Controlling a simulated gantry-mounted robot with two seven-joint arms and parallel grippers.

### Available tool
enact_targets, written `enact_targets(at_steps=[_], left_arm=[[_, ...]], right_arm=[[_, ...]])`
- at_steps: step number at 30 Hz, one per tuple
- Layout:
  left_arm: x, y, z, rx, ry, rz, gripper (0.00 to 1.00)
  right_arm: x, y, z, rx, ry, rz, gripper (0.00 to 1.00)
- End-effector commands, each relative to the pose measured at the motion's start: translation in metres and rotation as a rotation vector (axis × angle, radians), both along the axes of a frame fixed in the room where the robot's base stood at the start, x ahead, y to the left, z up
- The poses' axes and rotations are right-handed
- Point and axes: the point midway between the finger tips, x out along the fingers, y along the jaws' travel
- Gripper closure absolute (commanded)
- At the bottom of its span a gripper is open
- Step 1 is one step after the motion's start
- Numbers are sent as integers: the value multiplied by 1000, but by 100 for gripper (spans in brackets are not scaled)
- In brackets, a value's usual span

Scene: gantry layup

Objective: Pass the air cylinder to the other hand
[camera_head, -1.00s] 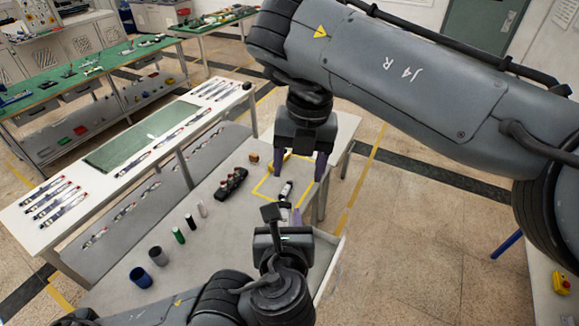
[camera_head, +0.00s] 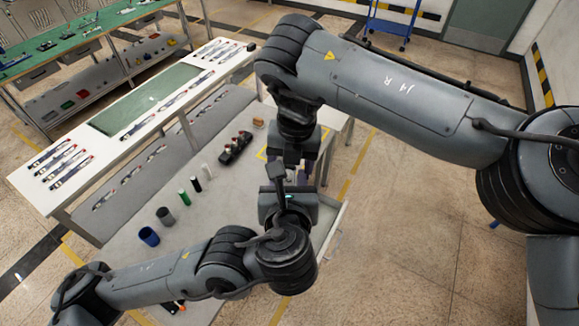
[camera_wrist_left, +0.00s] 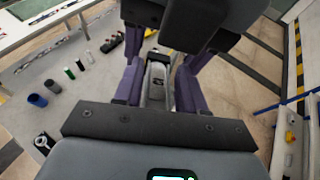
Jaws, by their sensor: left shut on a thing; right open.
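The air cylinder (camera_wrist_left: 157,78) is a slim silver part with a dark marking in the left wrist view. My left gripper (camera_wrist_left: 157,98) is shut on it. My right gripper (camera_head: 297,172) is open and close in front of the left one. In the left wrist view its dark body fills the top middle, and purple fingers stand on both sides of the cylinder. Whether they touch it I cannot tell. In the head view the cylinder is hidden behind the grippers and arms.
A black device (camera_head: 234,149) and several small pots, including a blue one (camera_head: 149,237), stand on the grey table (camera_head: 205,235). A raised white shelf (camera_head: 58,217) with a green mat (camera_head: 145,98) runs behind. Floor is free at the right.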

Motion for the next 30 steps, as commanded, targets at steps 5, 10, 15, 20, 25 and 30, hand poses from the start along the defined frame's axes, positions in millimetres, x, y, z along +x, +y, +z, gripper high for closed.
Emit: enact_targets(at_steps=[5,10,15,20,25,30], left_arm=[[0,0,1,-1,-1,-1,100],[0,0,1,-1,-1,-1,100],[0,0,1,-1,-1,-1,100],[0,0,1,-1,-1,-2,100],[0,-1,1,-1,-1,-4,100],[-1,-2,1,0,-1,-7,100]], right_arm=[[0,1,-7,0,0,0,34],[0,1,-8,0,0,0,34],[0,1,-8,0,0,0,42],[0,1,-8,1,0,1,66],[0,2,-8,2,0,2,90],[-1,3,-7,3,0,4,43]])
